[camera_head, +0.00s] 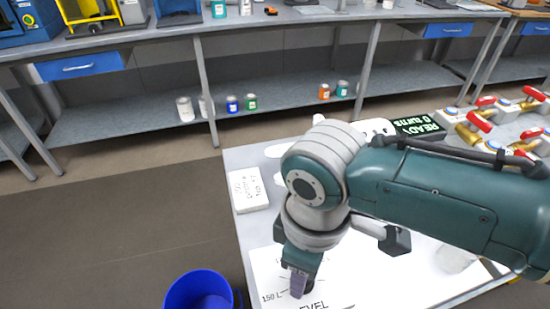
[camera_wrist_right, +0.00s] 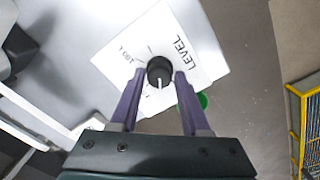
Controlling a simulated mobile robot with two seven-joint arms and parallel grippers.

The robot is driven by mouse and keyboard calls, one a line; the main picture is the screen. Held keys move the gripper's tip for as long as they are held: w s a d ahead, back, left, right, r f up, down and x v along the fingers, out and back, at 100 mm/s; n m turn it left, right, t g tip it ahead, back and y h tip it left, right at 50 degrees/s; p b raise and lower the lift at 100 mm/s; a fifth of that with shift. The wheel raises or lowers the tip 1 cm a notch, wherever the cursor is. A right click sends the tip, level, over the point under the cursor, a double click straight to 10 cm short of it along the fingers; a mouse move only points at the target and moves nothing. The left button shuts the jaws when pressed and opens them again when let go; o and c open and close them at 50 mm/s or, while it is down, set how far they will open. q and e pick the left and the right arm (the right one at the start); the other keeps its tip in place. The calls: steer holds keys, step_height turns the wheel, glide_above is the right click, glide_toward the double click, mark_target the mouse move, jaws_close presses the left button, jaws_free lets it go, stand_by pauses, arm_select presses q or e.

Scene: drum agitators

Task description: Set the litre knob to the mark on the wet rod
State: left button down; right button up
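The litre knob (camera_wrist_right: 159,71) is black and round with a white pointer line, on a white panel (camera_wrist_right: 196,42) printed LEVEL with litre marks. In the right wrist view its pointer points roughly down, toward my gripper. My right gripper (camera_wrist_right: 159,76) has its purple fingers either side of the knob, with a small gap showing on each side. In the head view my right gripper (camera_head: 299,284) is over the panel (camera_head: 270,268), near the 150 L mark, and hides the knob. I cannot make out a wet rod. My left gripper is not visible.
A white block with handwriting (camera_head: 248,189) lies at the table's left edge. Red-handled valves (camera_head: 480,121) stand at the right. A blue bucket (camera_head: 199,290) is left of the table. A shelved bench (camera_head: 130,118) stands behind.

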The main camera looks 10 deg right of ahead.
steer(key=shift+o, duration=1.4)
step_height(320, 180, up, 10)
steer(key=p, duration=0.2)
steer(key=s+a+m+t+y, duration=0.1)
steer(key=s+a+m+y, duration=0.15)
steer(key=s, duration=0.35)
steer(key=s+d+r+m+t+h, duration=0.3)
steer(key=s+d+m, duration=0.35)
steer(key=d, duration=0.55)
step_height(320, 180, up, 33)
steer(key=p, duration=3.1)
steer(key=shift+a+f+n+y+p, duration=0.15)
steer(key=shift+a+n+y+p, duration=0.05)
steer(key=shift+n+y+p, duration=0.15)
